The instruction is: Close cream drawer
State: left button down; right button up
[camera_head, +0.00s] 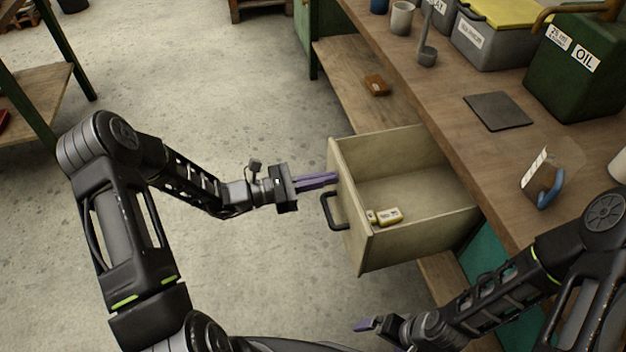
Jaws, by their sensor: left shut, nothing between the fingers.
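The cream drawer (350,213) stands pulled out from under the wooden bench, its front facing left. A dark handle (328,210) is fixed on its front. A small yellowish box (388,216) lies inside near the front corner. My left gripper (335,178) has its purple fingers shut and empty, pointing right. Their tips are at the drawer front above the handle; I cannot tell whether they touch it. My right gripper (364,325) is low in the picture, below the drawer.
A lower shelf (350,75) sits behind the drawer. The floor at left is open.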

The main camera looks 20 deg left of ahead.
pick_arm(q)
jog(key=shift+d, duration=0.1)
dwell(0.3)
jog(key=b+x, duration=0.6)
jog(key=x, duration=2.1)
jog(key=shift+w+d+r+b, duration=0.2)
jog(key=shift+w+d+b, duration=0.05)
jog(key=shift+b, duration=0.15)
pick_arm(e)
notch_tip(320, 180, down, 7)
jog(key=shift+r, duration=0.15)
pick_arm(q)
jog(key=shift+r, duration=0.15)
pick_arm(e)
jog(key=shift+s+a, duration=0.1)
